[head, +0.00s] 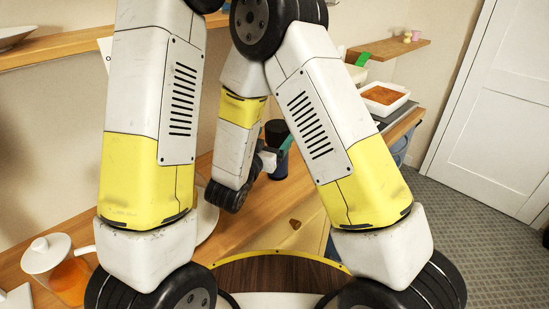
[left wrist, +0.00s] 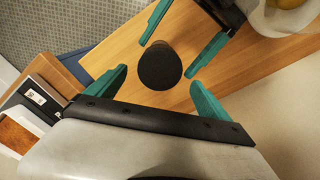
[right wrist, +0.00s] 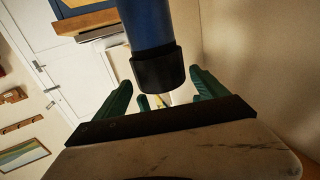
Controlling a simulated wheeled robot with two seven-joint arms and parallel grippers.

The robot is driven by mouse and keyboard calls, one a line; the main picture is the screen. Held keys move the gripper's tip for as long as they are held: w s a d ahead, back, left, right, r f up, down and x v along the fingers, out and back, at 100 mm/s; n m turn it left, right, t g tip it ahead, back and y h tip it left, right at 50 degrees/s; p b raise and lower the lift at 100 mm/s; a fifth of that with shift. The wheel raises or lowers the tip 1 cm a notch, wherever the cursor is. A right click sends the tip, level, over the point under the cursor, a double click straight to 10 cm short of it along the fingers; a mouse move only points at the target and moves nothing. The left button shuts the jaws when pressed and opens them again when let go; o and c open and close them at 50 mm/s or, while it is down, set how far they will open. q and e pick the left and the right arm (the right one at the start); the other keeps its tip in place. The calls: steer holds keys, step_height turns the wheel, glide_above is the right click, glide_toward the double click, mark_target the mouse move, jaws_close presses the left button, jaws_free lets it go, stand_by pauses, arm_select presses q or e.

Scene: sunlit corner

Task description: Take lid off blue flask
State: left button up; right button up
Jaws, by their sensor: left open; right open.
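The blue flask (head: 281,166) with a black lid (head: 275,130) stands on the wooden counter, partly hidden by my right arm in the head view. My right gripper (head: 274,148) is open beside it. In the right wrist view, the blue body (right wrist: 148,25) and black lid (right wrist: 158,70) appear inverted, with the lid in front of the gap between the teal fingers. The left wrist view looks down on the round black lid (left wrist: 160,65). My open left gripper (left wrist: 158,77) has it between and just ahead of its fingertips. I cannot tell whether any finger touches.
A jug of orange liquid (head: 68,272) stands at the counter's left. A white dish of brown food (head: 384,97) is at the right. A wall shelf (head: 60,47) runs at the left, a white door (head: 505,90) at the right. Both grippers crowd the lid.

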step_height(320, 180, down, 7)
steer(key=x, duration=0.7)
steer(key=shift+w+f, duration=0.2)
steer(key=shift+f, duration=0.15)
jaws_close()
